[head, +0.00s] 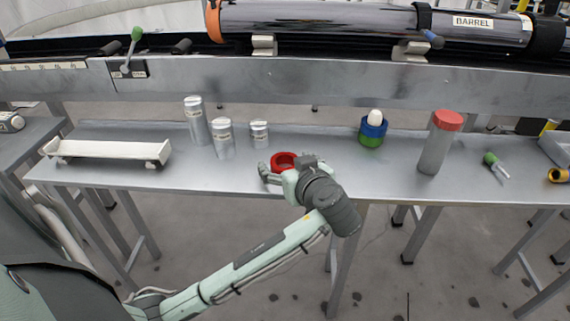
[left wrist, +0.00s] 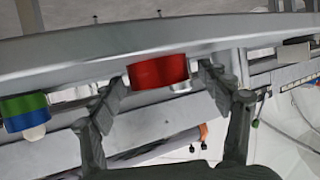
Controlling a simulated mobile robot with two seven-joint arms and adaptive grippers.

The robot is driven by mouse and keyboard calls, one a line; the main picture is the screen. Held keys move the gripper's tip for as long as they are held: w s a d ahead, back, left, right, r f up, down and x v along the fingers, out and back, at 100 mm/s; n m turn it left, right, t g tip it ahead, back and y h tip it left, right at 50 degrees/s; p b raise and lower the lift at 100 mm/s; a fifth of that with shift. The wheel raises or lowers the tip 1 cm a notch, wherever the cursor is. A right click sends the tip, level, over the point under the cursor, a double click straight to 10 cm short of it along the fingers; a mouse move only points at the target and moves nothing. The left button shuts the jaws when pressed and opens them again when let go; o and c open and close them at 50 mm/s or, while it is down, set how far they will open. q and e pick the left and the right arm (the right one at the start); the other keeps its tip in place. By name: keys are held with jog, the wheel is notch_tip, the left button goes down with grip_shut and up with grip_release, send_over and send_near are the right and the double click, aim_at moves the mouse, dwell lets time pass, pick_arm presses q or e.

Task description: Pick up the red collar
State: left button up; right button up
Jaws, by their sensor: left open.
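The red collar (head: 283,158) is a short ring on the metal table, near its front edge. My left gripper (head: 281,169) is at the collar, with its arm coming from below. In the left wrist view the red collar (left wrist: 158,72) lies between the tips of the two open fingers of the left gripper (left wrist: 165,78). A small gap shows at each side, so the fingers look apart from it. The gripper and wrist hide part of the collar in the head view. My right gripper is not in view.
Several silver cylinders (head: 222,139) stand behind and left of the collar. A blue-green stack with a white top (head: 373,131) and a grey cylinder with a red cap (head: 438,147) stand to the right. A white tray (head: 108,151) is at left. A rail with a barrel runs behind.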

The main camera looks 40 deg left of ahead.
pick_arm(q)
jog(key=shift+w+a+f, duration=0.1)
jog(key=shift+w+a, duration=0.1)
jog(key=shift+a, duration=0.05)
jog(key=shift+c, duration=0.4)
jog(key=c, duration=1.2)
jog(key=shift+c, duration=0.3)
